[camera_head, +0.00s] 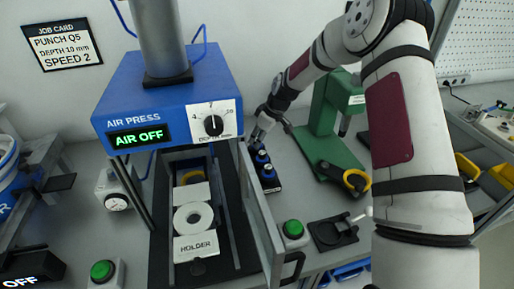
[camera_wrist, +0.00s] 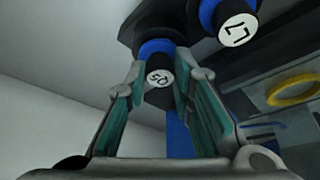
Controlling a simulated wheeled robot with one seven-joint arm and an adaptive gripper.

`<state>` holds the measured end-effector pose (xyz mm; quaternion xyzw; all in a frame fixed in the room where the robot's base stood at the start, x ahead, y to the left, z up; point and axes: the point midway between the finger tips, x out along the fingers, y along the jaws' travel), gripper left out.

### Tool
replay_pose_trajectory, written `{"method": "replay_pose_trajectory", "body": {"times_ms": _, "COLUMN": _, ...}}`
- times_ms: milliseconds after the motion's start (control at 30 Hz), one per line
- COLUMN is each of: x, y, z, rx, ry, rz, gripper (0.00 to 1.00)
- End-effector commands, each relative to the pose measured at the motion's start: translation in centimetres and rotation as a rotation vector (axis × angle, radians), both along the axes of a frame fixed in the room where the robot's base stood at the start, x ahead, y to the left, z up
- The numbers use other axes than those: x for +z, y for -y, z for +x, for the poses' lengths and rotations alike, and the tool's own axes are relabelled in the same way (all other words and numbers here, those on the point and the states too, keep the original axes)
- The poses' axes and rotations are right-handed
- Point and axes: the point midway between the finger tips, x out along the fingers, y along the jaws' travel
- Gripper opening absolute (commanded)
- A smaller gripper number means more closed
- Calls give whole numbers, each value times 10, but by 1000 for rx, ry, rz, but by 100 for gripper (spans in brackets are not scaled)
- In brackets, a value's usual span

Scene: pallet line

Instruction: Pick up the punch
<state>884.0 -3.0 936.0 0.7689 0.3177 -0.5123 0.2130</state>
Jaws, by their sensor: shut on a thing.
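The punch (camera_wrist: 160,77) shows in the wrist view as a dark cylinder with a blue collar and a round white end label, seen turned over, that appears to read Q5. My gripper (camera_wrist: 166,74) has its fingers on both sides of this punch and is shut on it. In the head view my gripper (camera_head: 261,130) is over the small black rack (camera_head: 271,186), right of the press. Its fingertips are small and partly hidden there. A second punch (camera_wrist: 238,28) with a blue collar and white label stands close by, outside the fingers.
The blue air press (camera_head: 165,95) reads AIR OFF, with a holder (camera_head: 196,246) under it. Its open door panel (camera_head: 262,215) stands left of the rack. A green hand press (camera_head: 322,125) is behind right. Green buttons (camera_head: 293,229) sit on the bench. The job card (camera_head: 62,44) says punch Q5.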

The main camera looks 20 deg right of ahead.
Motion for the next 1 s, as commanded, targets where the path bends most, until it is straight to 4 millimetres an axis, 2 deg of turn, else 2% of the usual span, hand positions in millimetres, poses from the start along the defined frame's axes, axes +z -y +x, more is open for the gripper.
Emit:
{"method": "replay_pose_trajectory", "body": {"times_ms": 133, "x": -1, "y": 0, "z": -1, "rx": 1, "ry": -4, "rz": 0, "gripper": 0}}
{"method": "replay_pose_trajectory", "body": {"times_ms": 233, "x": 6, "y": 0, "z": 0, "rx": 1, "ry": -3, "rz": 0, "gripper": 0}}
{"method": "replay_pose_trajectory", "body": {"times_ms": 700, "x": 86, "y": 0, "z": 0, "rx": 0, "ry": 1, "rz": -1, "gripper": 0}}
{"method": "replay_pose_trajectory", "body": {"times_ms": 833, "x": 96, "y": 0, "z": 0, "rx": 0, "ry": -1, "rz": 0, "gripper": 0}}
{"method": "replay_pose_trajectory", "body": {"times_ms": 1000, "x": 100, "y": 0, "z": -1, "rx": 1, "ry": -2, "rz": 1, "gripper": 0}}
